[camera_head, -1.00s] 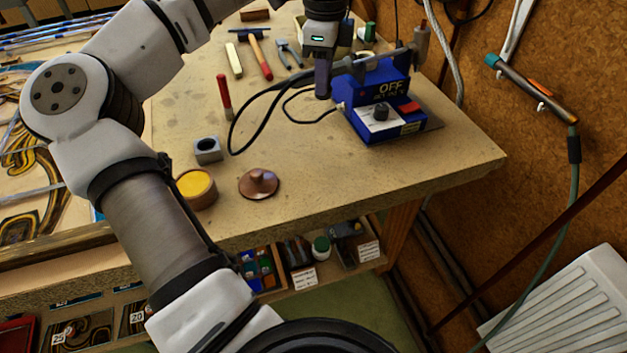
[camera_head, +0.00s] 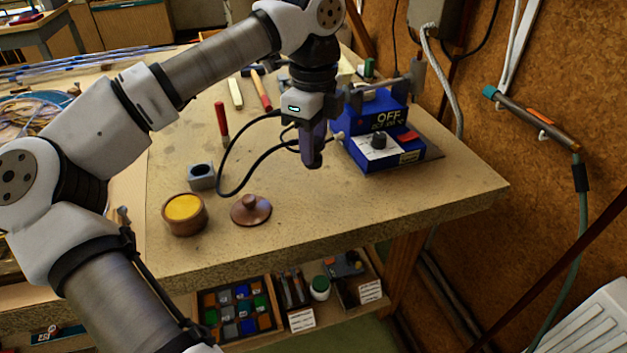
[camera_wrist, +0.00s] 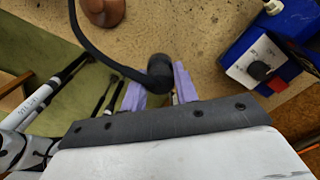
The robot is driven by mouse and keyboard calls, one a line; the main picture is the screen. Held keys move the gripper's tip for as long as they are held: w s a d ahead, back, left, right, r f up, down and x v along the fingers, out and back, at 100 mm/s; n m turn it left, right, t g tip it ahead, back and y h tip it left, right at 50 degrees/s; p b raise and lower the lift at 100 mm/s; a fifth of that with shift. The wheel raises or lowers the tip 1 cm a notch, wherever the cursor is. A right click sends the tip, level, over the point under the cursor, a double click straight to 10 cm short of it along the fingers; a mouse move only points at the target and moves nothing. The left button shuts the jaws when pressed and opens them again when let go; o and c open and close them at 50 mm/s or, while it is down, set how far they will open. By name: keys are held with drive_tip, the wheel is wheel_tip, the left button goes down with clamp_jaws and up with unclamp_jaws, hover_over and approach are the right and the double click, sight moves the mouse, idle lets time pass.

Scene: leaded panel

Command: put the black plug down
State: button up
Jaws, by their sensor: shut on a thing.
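The black plug (camera_wrist: 159,70) sits between the two purple fingers of my gripper (camera_wrist: 160,88) in the wrist view, with its black cable running up and to the left. In the head view my gripper (camera_head: 313,160) points down over the workbench (camera_head: 330,225), in front of the blue box. The fingers are shut on the plug, which they mostly hide in that view. The cable (camera_head: 228,168) loops left of the gripper. The height of the plug above the bench is hard to tell.
The blue box (camera_head: 360,135) marked OFF stands just right of my gripper. The bench front right is clear.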

wheel_tip(320, 180, down, 9)
drive_tip(key=shift+r+p, duration=0.1)
drive_tip(key=shift+p, duration=0.35)
drive_tip(key=shift+f, duration=0.2)
drive_tip(key=o, duration=1.1)
wheel_tip(320, 180, up, 12)
drive_tip(key=shift+r+b, duration=0.25)
drive_tip(key=shift+b, duration=0.35)
